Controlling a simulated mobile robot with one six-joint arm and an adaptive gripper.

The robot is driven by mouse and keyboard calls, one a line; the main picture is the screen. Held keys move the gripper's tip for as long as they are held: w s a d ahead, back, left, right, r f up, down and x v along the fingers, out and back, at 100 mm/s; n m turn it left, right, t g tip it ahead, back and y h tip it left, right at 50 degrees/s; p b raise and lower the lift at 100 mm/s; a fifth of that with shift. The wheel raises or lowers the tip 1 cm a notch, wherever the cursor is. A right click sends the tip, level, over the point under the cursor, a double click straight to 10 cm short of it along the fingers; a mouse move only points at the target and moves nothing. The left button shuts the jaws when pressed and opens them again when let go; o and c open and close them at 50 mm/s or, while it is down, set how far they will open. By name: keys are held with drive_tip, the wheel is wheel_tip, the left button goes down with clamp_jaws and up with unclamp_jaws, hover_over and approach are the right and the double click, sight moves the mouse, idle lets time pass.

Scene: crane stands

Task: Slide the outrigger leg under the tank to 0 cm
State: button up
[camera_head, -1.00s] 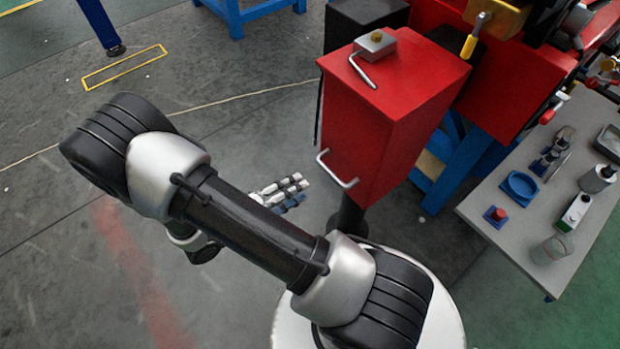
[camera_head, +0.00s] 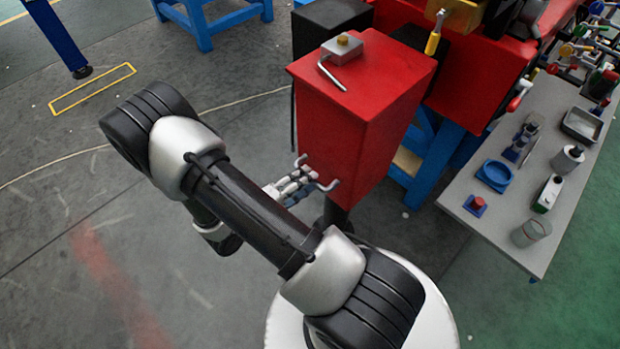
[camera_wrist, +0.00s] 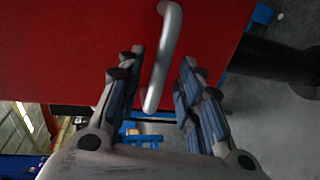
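The red tank (camera_head: 345,130) stands in the middle of the head view, with a lock-like block and bent lever on its top. A silver bar handle (camera_head: 331,186) sits low on its front face. Below the tank a black post (camera_head: 336,214) shows, partly hidden by my arm; it seems to be the leg. In the wrist view a dark cylinder (camera_wrist: 275,62) lies at right. My gripper (camera_head: 296,184) is at the handle. In the wrist view the open fingers of my gripper (camera_wrist: 162,58) stand on both sides of the handle (camera_wrist: 164,60), with gaps visible.
A grey table (camera_head: 500,228) with a blue dish, bottles and a glass stands at right. Blue supports (camera_head: 432,150) stand behind the tank. A blue post with a black foot (camera_head: 82,72) is at upper left, near a yellow floor outline (camera_head: 92,90). The floor at left is clear.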

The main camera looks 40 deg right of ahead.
drive_tip(key=shift+x, duration=1.35)
drive_tip(key=shift+c, duration=0.3)
clamp_jaws()
drive_tip(key=shift+d, duration=0.1)
